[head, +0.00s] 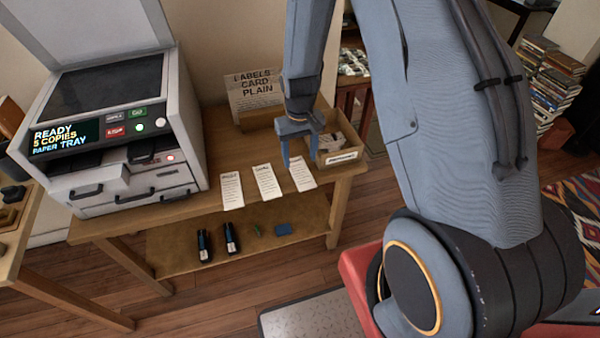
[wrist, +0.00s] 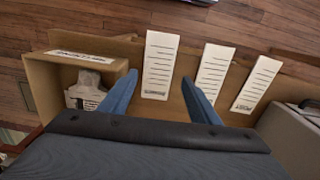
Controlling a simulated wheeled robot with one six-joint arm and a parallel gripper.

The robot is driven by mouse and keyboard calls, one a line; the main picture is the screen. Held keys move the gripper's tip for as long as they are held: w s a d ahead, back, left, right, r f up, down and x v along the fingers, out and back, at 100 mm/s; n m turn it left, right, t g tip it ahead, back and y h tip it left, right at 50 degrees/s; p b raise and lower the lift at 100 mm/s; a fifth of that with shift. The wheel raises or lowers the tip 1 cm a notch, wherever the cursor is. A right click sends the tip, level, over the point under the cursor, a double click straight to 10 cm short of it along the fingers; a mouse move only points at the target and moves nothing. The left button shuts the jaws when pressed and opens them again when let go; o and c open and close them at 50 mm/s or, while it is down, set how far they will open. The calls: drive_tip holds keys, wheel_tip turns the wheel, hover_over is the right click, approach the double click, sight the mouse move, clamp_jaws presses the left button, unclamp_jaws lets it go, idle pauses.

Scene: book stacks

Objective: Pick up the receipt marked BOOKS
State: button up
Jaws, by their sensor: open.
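Three white paper receipts lie in a row along the front of the wooden table. The left receipt (head: 231,190) seems headed POST; it is also the rightmost receipt (wrist: 253,88) in the wrist view. The middle receipt (head: 267,183) has a heading too small to read surely. The right receipt (head: 303,177) is the leftmost receipt (wrist: 160,62) in the wrist view; its heading is upside down and blurred, so I cannot tell which is marked BOOKS. My gripper (head: 299,160) is open and empty, pointing down. In the wrist view its blue fingers (wrist: 158,82) straddle that receipt's near end.
An open labelled box (head: 340,157) stands right beside my gripper, holding some papers. A printer (head: 110,120) stands on the table's left. A sign reading LABELS CARD PLAIN (head: 253,94) stands behind. Dark cylinders (head: 231,239) lie on the lower shelf (head: 180,262).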

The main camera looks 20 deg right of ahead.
sight(301, 172)
drive_tip(key=shift+w+d+f+p, duration=0.1)
drive_tip(key=shift+f+p, duration=0.4)
drive_tip(key=shift+f, duration=0.85)
drive_tip(key=shift+d+f+p, duration=0.1)
drive_tip(key=shift+f+p, duration=0.4)
drive_tip(key=shift+f, duration=0.85)
drive_tip(key=c, duration=0.8)
drive_tip(key=shift+r, duration=0.15)
